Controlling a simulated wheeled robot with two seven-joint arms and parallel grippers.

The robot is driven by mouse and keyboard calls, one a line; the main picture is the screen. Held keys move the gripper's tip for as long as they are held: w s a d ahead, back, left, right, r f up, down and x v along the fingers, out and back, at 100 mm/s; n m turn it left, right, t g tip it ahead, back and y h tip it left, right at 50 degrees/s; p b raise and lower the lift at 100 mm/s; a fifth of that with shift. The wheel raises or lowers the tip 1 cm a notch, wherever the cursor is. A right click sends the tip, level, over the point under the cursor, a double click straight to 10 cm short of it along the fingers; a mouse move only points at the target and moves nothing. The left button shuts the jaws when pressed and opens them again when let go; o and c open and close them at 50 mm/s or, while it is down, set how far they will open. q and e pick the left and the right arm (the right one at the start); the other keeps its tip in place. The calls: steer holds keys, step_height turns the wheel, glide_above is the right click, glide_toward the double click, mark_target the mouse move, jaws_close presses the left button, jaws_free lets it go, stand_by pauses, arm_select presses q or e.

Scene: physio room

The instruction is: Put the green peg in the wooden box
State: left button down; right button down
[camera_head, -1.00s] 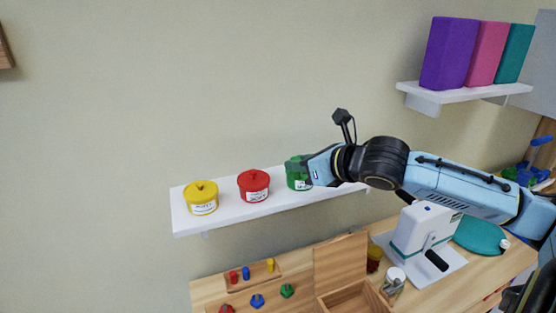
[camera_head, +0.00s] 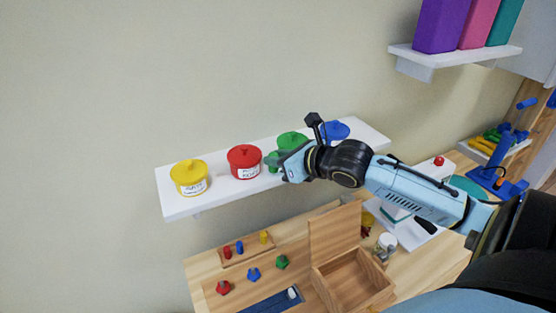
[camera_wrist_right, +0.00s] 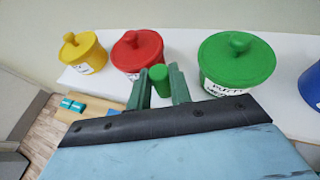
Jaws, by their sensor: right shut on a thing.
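My right gripper (camera_head: 274,162) is in front of the white shelf, between the red and green pots. In the right wrist view, its two fingers (camera_wrist_right: 160,84) are shut on a small green peg (camera_wrist_right: 158,74), whose round top shows between them. The peg looks held clear of the shelf. The wooden box (camera_head: 352,284) stands on the table below, to the right of my gripper in the head view. Its lid (camera_head: 334,238) is raised and its inside looks empty. My left gripper is not in view.
Lidded pots in yellow (camera_head: 188,177), red (camera_head: 244,161), green (camera_head: 292,142) and blue (camera_head: 334,131) stand on the white shelf (camera_head: 178,206). A small rack (camera_head: 236,262) with red, blue and yellow pegs and several coloured knobs lie left of the box. Jars stand right of it.

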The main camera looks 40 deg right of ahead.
steer(key=shift+f, duration=0.8)
steer(key=c, duration=1.3)
jaws_free()
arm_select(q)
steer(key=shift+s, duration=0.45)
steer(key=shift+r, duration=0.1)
arm_select(e)
steer(key=shift+r, duration=0.2)
